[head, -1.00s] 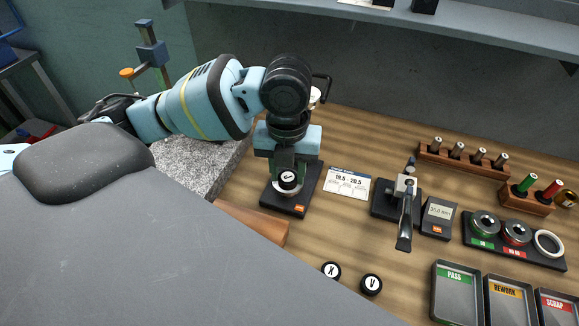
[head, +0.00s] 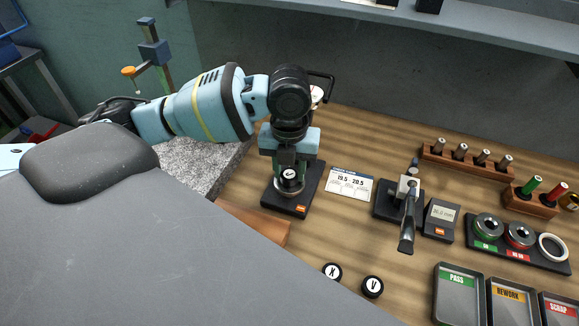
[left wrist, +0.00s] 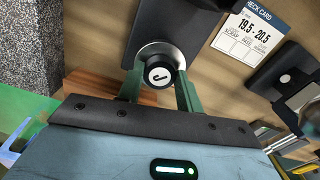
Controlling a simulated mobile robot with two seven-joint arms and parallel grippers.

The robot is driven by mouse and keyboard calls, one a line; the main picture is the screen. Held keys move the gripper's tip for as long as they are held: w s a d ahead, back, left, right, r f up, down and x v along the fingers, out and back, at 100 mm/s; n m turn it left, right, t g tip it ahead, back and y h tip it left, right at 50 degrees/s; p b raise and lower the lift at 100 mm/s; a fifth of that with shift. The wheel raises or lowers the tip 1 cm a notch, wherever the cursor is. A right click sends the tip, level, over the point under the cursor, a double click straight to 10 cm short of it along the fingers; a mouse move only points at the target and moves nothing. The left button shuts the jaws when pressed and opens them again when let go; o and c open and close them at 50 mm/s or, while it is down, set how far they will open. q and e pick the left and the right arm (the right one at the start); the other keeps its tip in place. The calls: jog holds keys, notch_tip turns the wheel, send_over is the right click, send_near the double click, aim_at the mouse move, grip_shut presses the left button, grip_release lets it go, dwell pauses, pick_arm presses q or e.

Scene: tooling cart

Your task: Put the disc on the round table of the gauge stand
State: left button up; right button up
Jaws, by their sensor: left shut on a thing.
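The disc (head: 289,174), black with a white marked top, is between the fingers of my left gripper (head: 290,177), which is shut on it. In the left wrist view the disc (left wrist: 159,75) sits between the two green fingertips (left wrist: 159,88). The gauge stand (head: 300,203) has a black base, and its silver round table (head: 291,190) shows just below the disc. The round table also shows behind the disc in the left wrist view (left wrist: 152,50). I cannot tell whether the disc touches it. My arm hides much of the stand's upper part. My right gripper is not in view.
Two similar black discs, X (head: 332,271) and V (head: 372,286), lie on the wooden bench. A check card (head: 350,184) and a clamp-like gauge (head: 406,205) stand right of the gauge stand. A granite block (head: 200,160) is left. Trays (head: 459,300) are front right.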

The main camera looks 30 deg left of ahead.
aim_at(289, 173)
pick_arm(q)
jog(key=shift+f, duration=0.1)
jog(key=o, duration=1.1)
notch_tip(289, 173, up, 12)
jog(key=shift+r+p, duration=0.1)
jog(key=shift+p, duration=0.35)
